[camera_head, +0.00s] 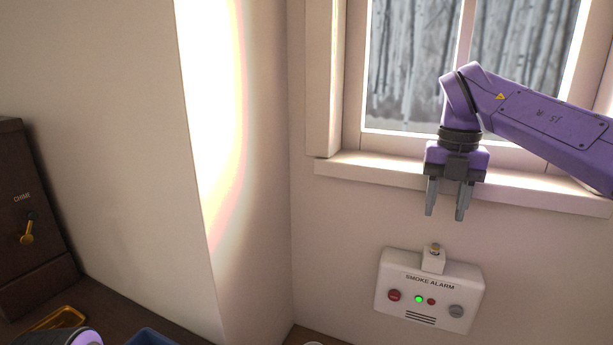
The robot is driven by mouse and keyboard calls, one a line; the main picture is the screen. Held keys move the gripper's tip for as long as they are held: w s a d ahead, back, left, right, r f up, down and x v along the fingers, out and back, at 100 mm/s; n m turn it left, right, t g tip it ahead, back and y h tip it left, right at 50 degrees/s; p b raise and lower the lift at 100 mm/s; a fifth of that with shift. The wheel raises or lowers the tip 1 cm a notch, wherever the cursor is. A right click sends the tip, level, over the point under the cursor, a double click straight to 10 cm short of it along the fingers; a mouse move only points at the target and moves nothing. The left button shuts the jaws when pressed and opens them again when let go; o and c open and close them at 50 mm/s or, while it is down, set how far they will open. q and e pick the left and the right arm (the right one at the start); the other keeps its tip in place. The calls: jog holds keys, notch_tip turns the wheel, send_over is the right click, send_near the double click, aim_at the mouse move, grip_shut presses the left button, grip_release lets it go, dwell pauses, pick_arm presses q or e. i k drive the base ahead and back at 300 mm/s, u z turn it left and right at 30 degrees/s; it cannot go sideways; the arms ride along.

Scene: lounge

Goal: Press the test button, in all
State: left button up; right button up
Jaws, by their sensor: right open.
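A white smoke alarm (386,279) is on the wall below the window, labelled SMOKE ALARM. It has a larger red button (394,295) at its left, a lit green light (418,299), a small red light (431,302) and a grey round button (456,311) at its right. The lettering on the buttons is too small to read. A small white block with a brass-coloured top (435,250) stands on its upper edge. My right gripper (446,214) points down with its two fingers apart and empty, above the alarm and not touching it. My left gripper's fingers do not show.
A window sill (400,173) juts out behind my right gripper. At the left stands a dark wooden cabinet (40,190) marked CHIME with a brass lever (27,232). A brass tray (62,318) and a blue container (150,337) are at the lower left.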

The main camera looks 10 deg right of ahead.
aim_at(393, 295)
jog(key=k, duration=1)
